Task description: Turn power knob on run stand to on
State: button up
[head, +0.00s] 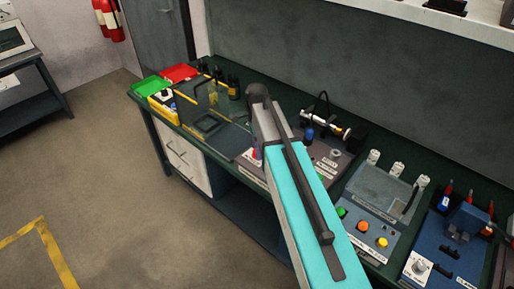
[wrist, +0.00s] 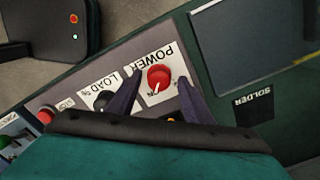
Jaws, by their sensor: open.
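The red power knob (wrist: 158,78) sits on a white label reading POWER, upside down in the wrist view, on the grey run stand panel (wrist: 215,105). My gripper (wrist: 159,80) is open, one dark finger on each side of the knob in the picture. I cannot tell whether the fingers touch it. In the head view the run stand (head: 327,154) is partly hidden by my arm, and my gripper is hidden there.
A black LOAD knob (wrist: 102,100) and a red STOP button (wrist: 45,115) lie left of the power knob. A SOLDER mat (wrist: 245,50) lies right. In the head view, a unit with coloured buttons (head: 362,226) and a blue fixture (head: 445,262) stand to the right.

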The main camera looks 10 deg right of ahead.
jog(key=shift+r, duration=0.1)
notch_tip(320, 180, up, 14)
jog(key=b, duration=0.3)
jog(key=shift+f, duration=0.2)
dwell(0.5)
dwell(0.5)
